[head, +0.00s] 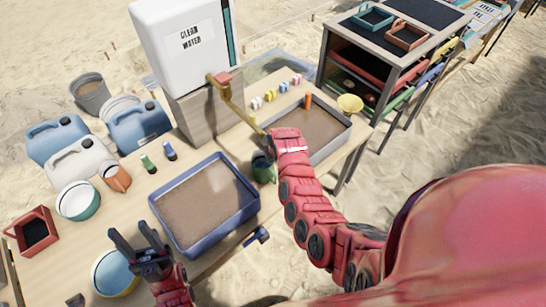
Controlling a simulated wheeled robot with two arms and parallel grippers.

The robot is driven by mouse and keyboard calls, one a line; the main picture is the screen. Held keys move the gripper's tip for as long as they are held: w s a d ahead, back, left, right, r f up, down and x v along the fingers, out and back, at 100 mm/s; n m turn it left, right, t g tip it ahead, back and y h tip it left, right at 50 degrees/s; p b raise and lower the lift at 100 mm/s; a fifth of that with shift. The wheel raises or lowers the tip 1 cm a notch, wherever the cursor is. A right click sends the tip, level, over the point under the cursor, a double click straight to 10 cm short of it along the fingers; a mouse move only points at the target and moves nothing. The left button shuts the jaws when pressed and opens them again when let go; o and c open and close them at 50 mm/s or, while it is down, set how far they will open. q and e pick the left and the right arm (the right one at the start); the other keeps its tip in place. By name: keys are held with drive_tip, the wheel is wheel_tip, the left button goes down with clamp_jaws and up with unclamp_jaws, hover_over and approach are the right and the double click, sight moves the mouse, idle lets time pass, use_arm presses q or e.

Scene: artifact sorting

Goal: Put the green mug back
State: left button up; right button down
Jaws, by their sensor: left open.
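The green mug (262,168) stands by the right rim of the blue sand tray, partly hidden by my right arm's red end. My right gripper's fingers cannot be made out; that arm's end is beside the mug, and contact cannot be told. My left gripper (136,238) is open, its dark fingers spread and empty, near the tray's left edge and above the blue bowl.
The blue-rimmed sand tray (180,245) fills the table's middle. A second sand tray (338,143) lies behind my right arm. A white water dispenser (180,50) with a yellow spout (236,103) stands at the back. Jugs (138,123), a blue bowl (112,277) and a red box (34,231) crowd the left.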

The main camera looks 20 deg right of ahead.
drive_tip(key=shift+f, duration=0.1)
drive_tip(key=c, duration=1.5)
unclamp_jaws()
drive_tip(key=shift+f, duration=0.1)
drive_tip(key=o, duration=0.4)
